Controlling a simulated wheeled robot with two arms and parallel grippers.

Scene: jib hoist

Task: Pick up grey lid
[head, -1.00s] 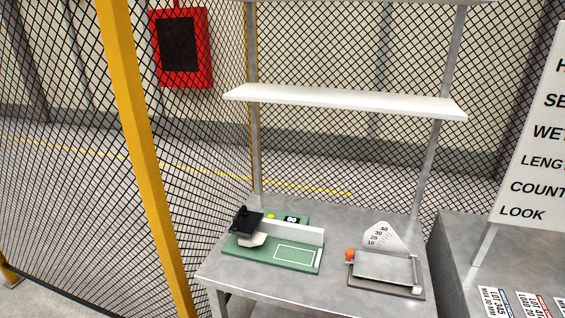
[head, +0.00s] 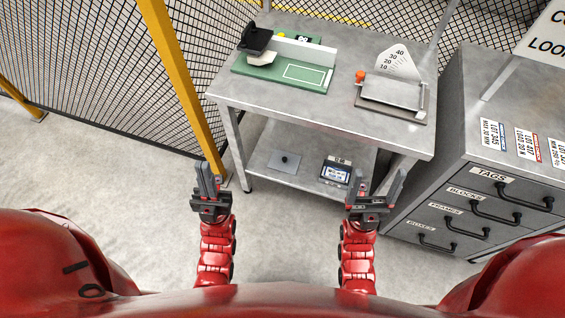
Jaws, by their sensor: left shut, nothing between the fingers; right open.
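A flat grey lid (head: 276,163) with a small dark knob lies on the lower shelf (head: 262,140) of the metal bench, left of a small device. My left gripper (head: 208,172) is shut and empty, pointing forward in front of the bench, to the left of the lid in the picture. My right gripper (head: 382,178) is open and empty, in front of the bench's right side, to the right of the lid. Neither gripper touches the lid.
The benchtop (head: 320,115) holds a green fixture (head: 262,73) and a grey plate gauge with a dial (head: 398,88). A device with a screen (head: 334,173) shares the lower shelf. A drawer cabinet (head: 470,210) stands right. A yellow post (head: 180,75) and mesh fence stand left.

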